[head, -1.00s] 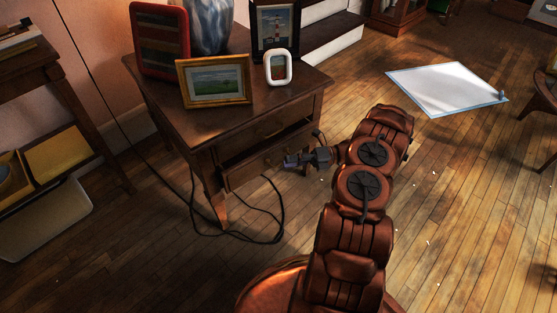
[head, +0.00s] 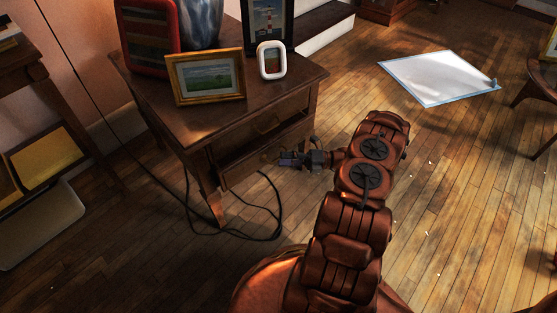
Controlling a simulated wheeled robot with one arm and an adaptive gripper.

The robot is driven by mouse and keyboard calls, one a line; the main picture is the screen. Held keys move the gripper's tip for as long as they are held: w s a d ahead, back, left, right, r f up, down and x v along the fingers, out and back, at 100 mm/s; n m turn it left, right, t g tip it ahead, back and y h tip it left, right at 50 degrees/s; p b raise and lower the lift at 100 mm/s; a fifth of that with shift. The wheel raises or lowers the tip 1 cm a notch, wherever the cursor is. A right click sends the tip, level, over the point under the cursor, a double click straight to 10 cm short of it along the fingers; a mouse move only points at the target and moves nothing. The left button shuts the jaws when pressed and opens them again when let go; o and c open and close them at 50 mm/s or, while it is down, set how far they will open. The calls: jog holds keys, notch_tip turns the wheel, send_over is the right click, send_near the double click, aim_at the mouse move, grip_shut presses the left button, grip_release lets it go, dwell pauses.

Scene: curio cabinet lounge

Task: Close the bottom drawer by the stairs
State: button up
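The dark wooden side table (head: 240,85) stands beside the stairs (head: 322,22). Its bottom drawer (head: 238,172) sticks out a little from the table, with a dark gap above its front. The upper drawer (head: 283,116) looks flush. My gripper (head: 284,159) is low in front of the bottom drawer, near the right part of its front. Whether it touches the drawer I cannot tell. Its fingers are small and dark here, so I cannot tell whether they are open or shut.
A gold-framed picture (head: 206,78), a white-framed one (head: 271,61), a red object (head: 150,38) and a blue vase (head: 202,22) stand on the tabletop. Black cables (head: 255,237) lie on the floor by the table leg. Open floor lies to the right, with a white panel (head: 437,78).

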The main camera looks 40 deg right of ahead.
jog(key=shift+b+x, duration=0.3)
jog(key=shift+x, duration=1.15)
grip_shut()
